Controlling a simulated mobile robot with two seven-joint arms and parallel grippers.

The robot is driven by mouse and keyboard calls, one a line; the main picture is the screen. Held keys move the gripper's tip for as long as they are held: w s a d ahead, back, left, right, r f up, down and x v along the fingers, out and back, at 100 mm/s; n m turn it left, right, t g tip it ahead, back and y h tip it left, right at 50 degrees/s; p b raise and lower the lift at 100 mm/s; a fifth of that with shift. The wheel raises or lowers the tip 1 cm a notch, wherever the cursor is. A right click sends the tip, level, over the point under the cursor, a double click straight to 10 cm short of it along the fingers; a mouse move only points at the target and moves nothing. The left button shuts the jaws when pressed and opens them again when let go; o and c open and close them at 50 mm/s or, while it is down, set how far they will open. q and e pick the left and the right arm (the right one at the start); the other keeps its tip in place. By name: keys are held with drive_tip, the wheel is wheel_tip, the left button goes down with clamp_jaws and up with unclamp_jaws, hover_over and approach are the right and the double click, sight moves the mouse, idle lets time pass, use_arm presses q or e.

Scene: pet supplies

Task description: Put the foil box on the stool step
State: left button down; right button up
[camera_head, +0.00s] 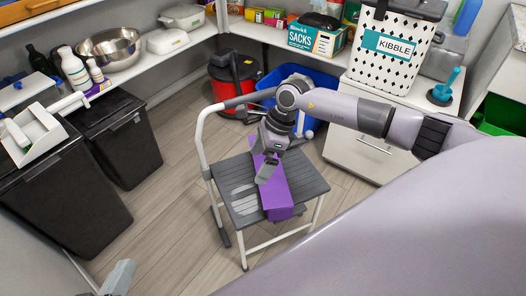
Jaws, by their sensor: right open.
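The foil box, a long purple box (279,196), lies along the grey top step of the stool (240,199). Its near end reaches the step's front edge. My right gripper (266,165) is above the box, pointing down, with its jaws open. It hides part of the box's far half, and I cannot tell whether its fingers touch the box. My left gripper (118,278) shows only in part at the bottom left, away from the stool. I cannot tell whether it is open or shut.
The stool's white handrail (204,142) rises at the step's left and back. A red and black vacuum (235,82) and a blue bin (318,83) stand behind it. Black bins (118,140) stand at the left. The wooden floor (165,215) left of the stool is clear.

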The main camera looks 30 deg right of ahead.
drive_tip(key=s+a+r+n+g+h+p, duration=0.2)
drive_tip(key=s+r+n+p, duration=0.6)
drive_tip(key=n, duration=1)
wheel_tip(320, 180, up, 2)
drive_tip(key=a+g+p, duration=0.2)
drive_tip(key=g+p, duration=0.1)
drive_tip(key=shift+a+h+p, duration=0.15)
drive_tip(key=shift+h+p, duration=0.15)
drive_tip(key=shift+h, duration=0.1)
drive_tip(key=shift+s, duration=0.1)
